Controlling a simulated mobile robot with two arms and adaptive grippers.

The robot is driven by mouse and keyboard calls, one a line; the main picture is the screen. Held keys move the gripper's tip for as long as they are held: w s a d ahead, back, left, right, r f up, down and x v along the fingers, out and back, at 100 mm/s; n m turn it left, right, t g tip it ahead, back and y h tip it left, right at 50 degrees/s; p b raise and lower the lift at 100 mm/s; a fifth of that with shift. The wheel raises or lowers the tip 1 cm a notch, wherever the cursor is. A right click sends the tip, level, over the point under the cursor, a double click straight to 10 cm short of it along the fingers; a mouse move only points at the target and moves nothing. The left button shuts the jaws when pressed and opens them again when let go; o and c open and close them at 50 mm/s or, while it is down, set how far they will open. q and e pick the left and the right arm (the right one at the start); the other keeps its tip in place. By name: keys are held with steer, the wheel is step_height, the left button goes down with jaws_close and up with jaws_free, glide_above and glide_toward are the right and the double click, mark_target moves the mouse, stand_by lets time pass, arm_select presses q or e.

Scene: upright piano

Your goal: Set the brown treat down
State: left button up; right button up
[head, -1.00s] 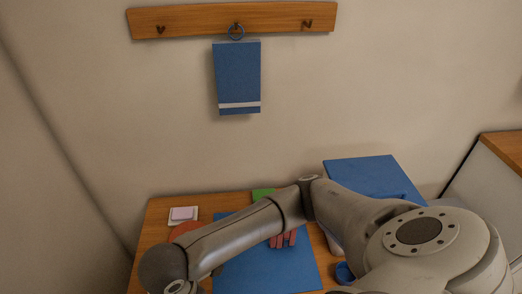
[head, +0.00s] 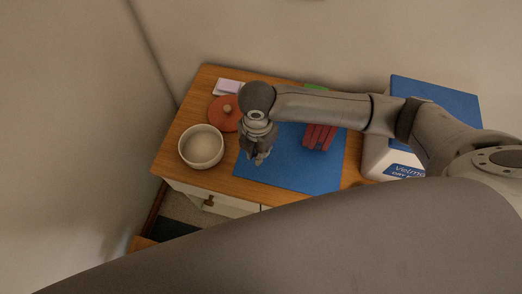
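My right gripper (head: 260,158) points down over the left part of the blue mat (head: 285,176), just right of the cream bowl (head: 201,147). Its fingertips are small and dark here, and I cannot tell whether they are open or shut on something. I cannot make out a brown treat anywhere; it may be hidden in or under the gripper. The bowl is open at the top and looks empty. My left gripper is not in view.
A red-orange lid with a knob (head: 226,112) lies behind the bowl. A pale pink and white block (head: 228,87) lies at the back. A red object (head: 320,137) lies on the mat. A white box with a blue lid (head: 440,100) stands at the right of the wooden top (head: 185,108).

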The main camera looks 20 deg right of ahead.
steer(key=shift+w+d+f, duration=0.25)
steer(key=shift+w+f, duration=0.15)
steer(key=shift+f, duration=0.15)
steer(key=shift+w+d+f, duration=0.25)
steer(key=shift+w+f, duration=0.15)
steer(key=shift+f, duration=0.15)
steer(key=shift+w+d+f, duration=0.1)
steer(key=shift+f, duration=0.8)
steer(key=shift+w+d+f, duration=0.1)
steer(key=shift+f, duration=0.8)
steer(key=shift+f, duration=0.15)
steer(key=o, duration=0.6)
step_height(320, 180, up, 12)
steer(key=shift+a+r, duration=0.1)
steer(key=shift+r, duration=0.1)
